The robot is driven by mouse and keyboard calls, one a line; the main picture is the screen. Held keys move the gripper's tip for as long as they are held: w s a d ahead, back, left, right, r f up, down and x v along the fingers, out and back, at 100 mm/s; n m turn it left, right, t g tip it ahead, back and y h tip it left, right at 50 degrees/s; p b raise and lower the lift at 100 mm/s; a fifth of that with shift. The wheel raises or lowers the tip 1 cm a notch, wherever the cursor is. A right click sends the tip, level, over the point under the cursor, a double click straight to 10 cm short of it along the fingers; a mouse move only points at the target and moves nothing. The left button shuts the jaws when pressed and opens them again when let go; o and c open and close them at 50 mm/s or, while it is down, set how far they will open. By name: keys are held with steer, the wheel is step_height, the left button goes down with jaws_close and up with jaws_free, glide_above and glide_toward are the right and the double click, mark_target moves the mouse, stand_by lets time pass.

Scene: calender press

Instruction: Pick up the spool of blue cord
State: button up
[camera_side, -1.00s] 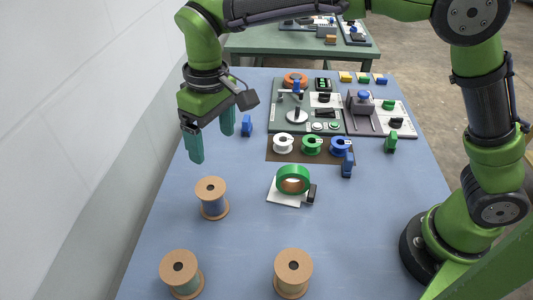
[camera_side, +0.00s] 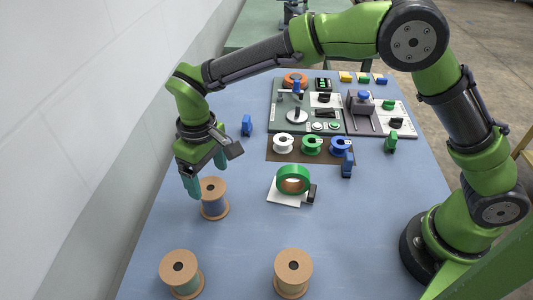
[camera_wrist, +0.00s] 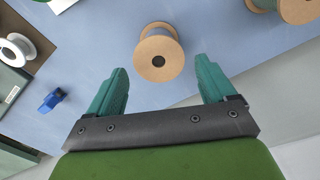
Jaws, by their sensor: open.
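The spool of blue cord (camera_side: 213,204) stands upright on the blue table, with tan flanges at top and bottom and blue cord between. In the wrist view the spool (camera_wrist: 158,54) shows from above, just beyond my fingertips and roughly centred between them. My gripper (camera_side: 207,184) is open, its teal fingers pointing down close to the spool's far side in the side view. In the wrist view my gripper (camera_wrist: 162,66) has nothing between its fingers. I cannot tell the exact height of the fingertips against the top flange.
Two more tan spools stand at the front, one with greenish cord (camera_side: 182,276) and one at the right (camera_side: 293,273). White, green and blue small spools (camera_side: 312,145) and a control panel (camera_side: 300,118) are behind.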

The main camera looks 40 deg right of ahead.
mark_target(212, 188)
steer(key=shift+d+f, duration=0.15)
steer(key=shift+f, duration=2.55)
steer(key=c, duration=0.8)
steer(key=shift+r, duration=0.15)
